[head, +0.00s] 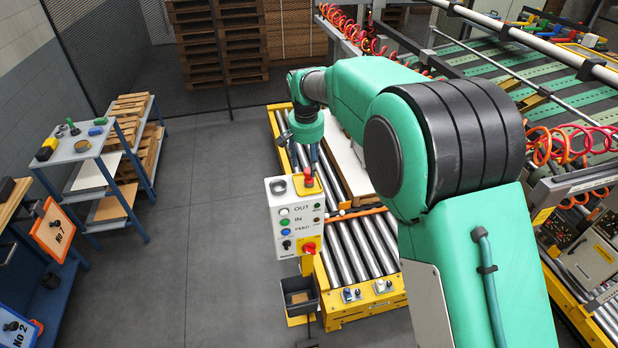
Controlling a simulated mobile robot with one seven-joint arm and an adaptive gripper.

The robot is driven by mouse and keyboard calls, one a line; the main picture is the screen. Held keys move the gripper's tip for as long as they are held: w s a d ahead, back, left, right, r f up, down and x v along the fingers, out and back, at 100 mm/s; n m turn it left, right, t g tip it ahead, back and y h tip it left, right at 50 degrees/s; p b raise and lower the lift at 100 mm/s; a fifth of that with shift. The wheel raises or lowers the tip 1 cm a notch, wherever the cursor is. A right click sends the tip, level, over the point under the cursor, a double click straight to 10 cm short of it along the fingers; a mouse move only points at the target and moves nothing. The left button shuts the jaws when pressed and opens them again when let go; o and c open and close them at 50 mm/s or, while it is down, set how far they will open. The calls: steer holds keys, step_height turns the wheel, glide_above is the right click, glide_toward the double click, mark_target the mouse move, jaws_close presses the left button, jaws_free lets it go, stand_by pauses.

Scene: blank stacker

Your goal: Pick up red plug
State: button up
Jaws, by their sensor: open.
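A small red plug (308,177) appears to stand on the top face of the grey control box (291,248), towards its right side. A round grey cup or socket (279,187) sits on the same top face, to the left of the plug. My gripper (311,158) hangs from the arm's teal wrist just above the plug in the picture. It is open and looks empty. The fingers are small and dark, and I cannot tell whether they touch the plug or how far above it they are.
The box front carries buttons and a red knob (309,248) on a yellow plate. A yellow-framed roller conveyor (366,258) runs behind it, with a pale board (345,165). A small black bin (299,297) stands below. A blue-legged cart (76,150) is left; open floor lies between.

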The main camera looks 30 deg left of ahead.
mark_target(309, 170)
steer(key=shift+w+f+p, duration=0.2)
steer(key=shift+f+p, duration=0.05)
steer(key=shift+f, duration=1)
steer(key=shift+w+f+p, duration=0.15)
steer(key=shift+f+p, duration=0.05)
steer(key=shift+f, duration=1.05)
steer(key=shift+c, duration=0.5)
steer(key=c, duration=1.2)
